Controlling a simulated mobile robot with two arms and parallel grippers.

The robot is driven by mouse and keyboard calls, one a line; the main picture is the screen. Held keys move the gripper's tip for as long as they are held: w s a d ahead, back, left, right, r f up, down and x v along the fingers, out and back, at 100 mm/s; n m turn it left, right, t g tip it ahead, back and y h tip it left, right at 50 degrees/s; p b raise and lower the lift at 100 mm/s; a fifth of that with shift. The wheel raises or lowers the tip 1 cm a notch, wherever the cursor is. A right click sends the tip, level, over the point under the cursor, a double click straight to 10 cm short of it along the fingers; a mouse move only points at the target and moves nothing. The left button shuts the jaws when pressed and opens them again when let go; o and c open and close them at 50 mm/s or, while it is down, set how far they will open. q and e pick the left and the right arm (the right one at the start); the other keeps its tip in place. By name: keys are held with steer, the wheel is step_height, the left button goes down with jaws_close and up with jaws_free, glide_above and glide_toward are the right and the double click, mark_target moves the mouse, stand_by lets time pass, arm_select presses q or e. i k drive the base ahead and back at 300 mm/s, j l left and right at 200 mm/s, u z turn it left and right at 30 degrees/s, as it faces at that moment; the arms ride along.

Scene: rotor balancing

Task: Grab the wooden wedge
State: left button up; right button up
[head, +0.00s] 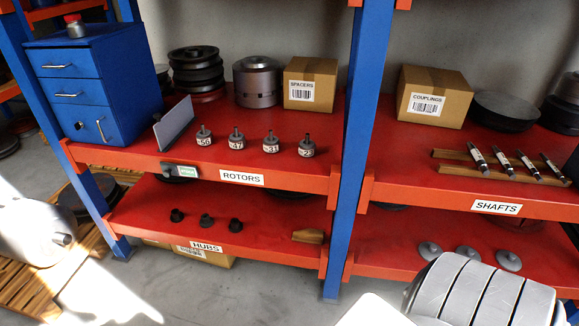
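The wooden wedge (308,236) is a small brown block with a sloped end. It lies on the lower red shelf (265,225) of the left bay, near the front right corner, close to the blue upright. Nothing touches it. Neither of my grippers shows in the head view.
Several dark hubs (206,219) stand left of the wedge. The upper shelf (225,155) overhangs it, carrying numbered weights (237,139), rotors (196,72) and a SPACERS box (310,83). A blue upright (353,140) stands at right. A large pale ribbed shape fills the lower right.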

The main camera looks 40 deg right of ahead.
mark_target(309, 235)
steer(key=i+j+z, duration=0.1)
steer(key=i+z, duration=0.3)
steer(key=i+j+z, duration=0.2)
steer(key=i+z, duration=0.2)
steer(key=i+j+z, duration=0.4)
steer(key=k+l, duration=0.05)
steer(key=l, duration=0.05)
